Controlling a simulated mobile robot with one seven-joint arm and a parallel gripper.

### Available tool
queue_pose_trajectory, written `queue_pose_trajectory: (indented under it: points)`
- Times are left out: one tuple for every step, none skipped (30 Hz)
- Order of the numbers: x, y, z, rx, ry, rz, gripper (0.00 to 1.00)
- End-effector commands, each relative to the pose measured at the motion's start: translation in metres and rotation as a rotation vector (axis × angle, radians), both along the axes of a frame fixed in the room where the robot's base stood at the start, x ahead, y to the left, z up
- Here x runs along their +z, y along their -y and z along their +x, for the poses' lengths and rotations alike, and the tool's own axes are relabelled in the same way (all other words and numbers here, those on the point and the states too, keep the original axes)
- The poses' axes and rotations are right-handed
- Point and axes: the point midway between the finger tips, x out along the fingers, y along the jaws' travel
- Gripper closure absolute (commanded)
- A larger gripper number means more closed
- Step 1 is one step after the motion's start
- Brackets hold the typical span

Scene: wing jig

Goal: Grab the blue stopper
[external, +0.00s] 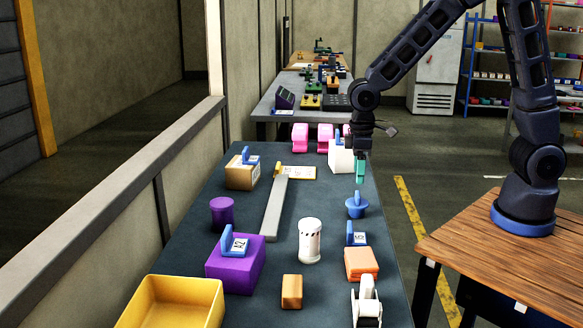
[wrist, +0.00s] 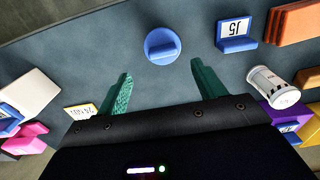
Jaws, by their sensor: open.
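The blue stopper (external: 356,206) stands upright on the dark table, a round disc with an upright tab on top. In the wrist view the blue stopper (wrist: 162,46) lies ahead of and between the two fingers, nearer the top edge. My gripper (external: 361,168) hangs pointing down above the stopper in the external view. In the wrist view my gripper (wrist: 160,85) shows two green fingers spread apart with nothing between them. The fingers do not touch the stopper.
Near the stopper are a blue J5 label holder (external: 356,236), orange blocks (external: 361,263) and a white canister (external: 309,240). A grey bar (external: 275,205), purple cup (external: 223,212) and white block (external: 341,157) stand around. Bare table surrounds the stopper.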

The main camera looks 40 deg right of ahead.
Motion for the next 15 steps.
queue_pose_trajectory:
  points:
    - [-0.008,0.000,0.000,0.000,-0.003,-0.003,0.31]
    - [-0.013,0.001,0.000,0.000,-0.003,-0.003,0.31]
    - [-0.019,0.001,-0.001,0.000,-0.003,-0.003,0.31]
    - [-0.023,0.001,-0.001,0.000,-0.003,-0.003,0.31]
    - [-0.027,0.001,-0.001,0.000,-0.002,-0.002,0.31]
    - [-0.032,0.001,-0.001,0.000,-0.003,-0.003,0.31]
    - [-0.036,0.001,-0.001,0.000,-0.003,-0.003,0.31]
    - [-0.038,0.001,-0.001,0.000,-0.002,-0.002,0.31]
    - [-0.041,0.001,-0.001,0.000,-0.001,-0.001,0.31]
    - [-0.043,0.001,-0.001,0.000,-0.001,-0.001,0.31]
    - [-0.044,0.001,-0.001,0.000,-0.001,-0.001,0.31]
    - [-0.046,0.001,-0.001,-0.001,-0.001,-0.001,0.31]
    - [-0.047,0.001,-0.001,0.000,-0.001,-0.001,0.31]
    - [-0.049,0.000,-0.001,0.000,-0.001,-0.001,0.31]
    - [-0.052,0.000,-0.002,0.000,-0.002,-0.002,0.31]
